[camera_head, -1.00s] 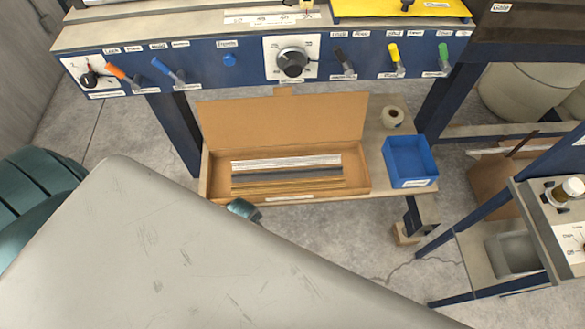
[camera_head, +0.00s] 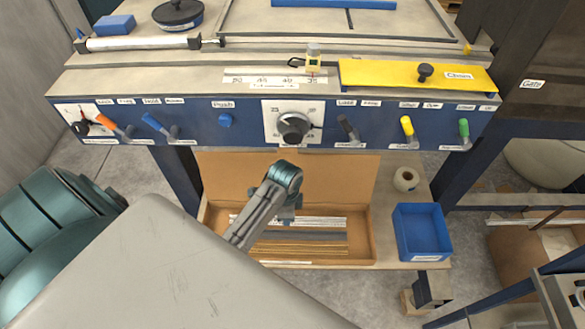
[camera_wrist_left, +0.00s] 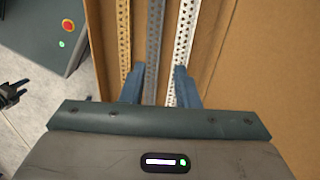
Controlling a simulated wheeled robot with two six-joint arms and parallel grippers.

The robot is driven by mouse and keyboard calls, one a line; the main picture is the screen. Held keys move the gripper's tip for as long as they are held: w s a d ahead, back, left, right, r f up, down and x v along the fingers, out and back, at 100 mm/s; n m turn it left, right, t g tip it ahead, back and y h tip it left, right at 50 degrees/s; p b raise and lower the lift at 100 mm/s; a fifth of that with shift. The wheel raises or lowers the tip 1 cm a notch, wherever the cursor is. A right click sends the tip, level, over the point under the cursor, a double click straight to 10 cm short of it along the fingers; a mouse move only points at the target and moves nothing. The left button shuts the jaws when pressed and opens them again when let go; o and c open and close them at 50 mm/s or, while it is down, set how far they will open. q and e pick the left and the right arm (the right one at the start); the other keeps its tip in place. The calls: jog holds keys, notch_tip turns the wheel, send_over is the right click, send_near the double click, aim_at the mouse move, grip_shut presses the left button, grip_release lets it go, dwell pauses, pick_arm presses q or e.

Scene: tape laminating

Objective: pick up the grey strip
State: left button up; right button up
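The grey strip (camera_head: 322,236) lies lengthwise in the open cardboard box (camera_head: 363,225) on the low shelf, between white strips (camera_head: 325,222) and gold strips (camera_head: 315,248). In the left wrist view the perforated grey strip (camera_wrist_left: 154,40) runs between the fingers of my left gripper (camera_wrist_left: 160,75), which is open and empty. A white strip (camera_wrist_left: 183,45) lies by the right finger and a gold strip (camera_wrist_left: 123,35) by the left one. In the head view my left gripper (camera_head: 286,213) is over the box, partly hidden by its wrist. My right gripper is not in view.
A blue bin (camera_head: 421,232) and a tape roll (camera_head: 406,179) stand right of the box.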

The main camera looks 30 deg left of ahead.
pick_arm(q)
send_over(287, 230)
notch_tip(287, 230, down, 5)
jog(key=shift+s+d+f, duration=0.1)
notch_tip(287, 230, down, 4)
jog(key=shift+f+p, duration=0.2)
jog(key=shift+p, duration=0.25)
jog(key=shift+f, duration=0.45)
pick_arm(e)
jog(key=shift+s+a+r, duration=0.1)
jog(key=shift+s+r, duration=0.1)
jog(key=shift+s, duration=0.35)
jog(key=shift+s+r, duration=0.2)
jog(key=shift+s, duration=0.3)
pick_arm(q)
grip_shut()
pick_arm(e)
jog(key=shift+s, duration=0.15)
